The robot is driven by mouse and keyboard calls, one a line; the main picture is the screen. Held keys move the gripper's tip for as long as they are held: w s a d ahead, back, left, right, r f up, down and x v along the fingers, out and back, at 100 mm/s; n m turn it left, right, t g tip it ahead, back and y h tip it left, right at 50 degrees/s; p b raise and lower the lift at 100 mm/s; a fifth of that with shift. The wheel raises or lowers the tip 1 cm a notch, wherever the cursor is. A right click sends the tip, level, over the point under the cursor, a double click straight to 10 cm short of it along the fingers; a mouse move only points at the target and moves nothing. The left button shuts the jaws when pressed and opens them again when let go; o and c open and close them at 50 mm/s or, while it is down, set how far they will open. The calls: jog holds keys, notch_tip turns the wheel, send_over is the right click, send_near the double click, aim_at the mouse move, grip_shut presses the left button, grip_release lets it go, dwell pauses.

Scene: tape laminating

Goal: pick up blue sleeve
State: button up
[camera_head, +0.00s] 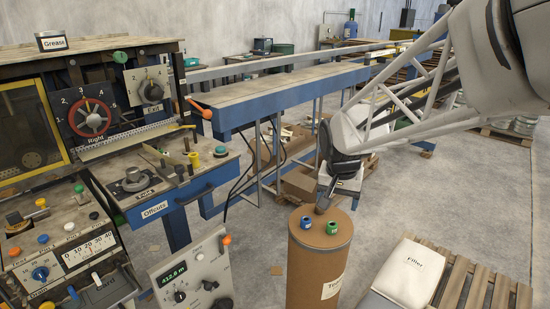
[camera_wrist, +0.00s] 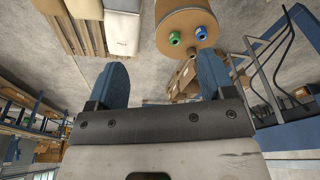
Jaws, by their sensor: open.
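The blue sleeve (camera_head: 306,222) stands on top of a brown drum (camera_head: 318,262), left of the green sleeve (camera_head: 332,227). In the wrist view, the blue sleeve (camera_wrist: 201,33) is right of the green sleeve (camera_wrist: 174,38), near the edge of the drum top (camera_wrist: 180,17). My gripper (camera_wrist: 160,75) is open, with two blue fingers spread and nothing between them. The sleeves lie beyond the fingertips, nearer the right finger. In the head view, my arm comes in from the right and its dark end is just behind the sleeves; finger detail is unclear there.
A white filler bag (camera_head: 410,272) lies on a wooden pallet (camera_head: 470,280) right of the drum. A control box (camera_head: 192,275) stands left of it. A workbench with dials (camera_head: 90,115) fills the left side. Cardboard boxes (camera_head: 298,180) stand behind the drum.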

jog(key=w+f+m, duration=0.1)
jog(key=w+f, duration=0.4)
jog(key=w, duration=0.3)
jog(key=w+f+m, duration=0.2)
jog(key=w+f, duration=0.3)
jog(key=w, duration=0.3)
jog(key=m, duration=0.3)
send_near(306, 220)
jog(key=shift+s+a+f+g+h, duration=0.25)
jog(key=shift+s+f+g+h, duration=0.05)
jog(key=shift+f, duration=0.3)
jog(key=shift+w+d+f, duration=0.1)
jog(key=shift+f, duration=0.5)
jog(key=shift+w+d+f, duration=0.1)
jog(key=shift+f, duration=0.55)
jog(key=shift+f, duration=0.15)
jog(key=shift+w+d+f, duration=0.1)
jog(key=shift+w+f, duration=0.05)
jog(key=shift+f, duration=1.05)
jog(key=shift+w+d+f, duration=0.15)
jog(key=shift+w+f, duration=0.05)
jog(key=shift+f, duration=1)
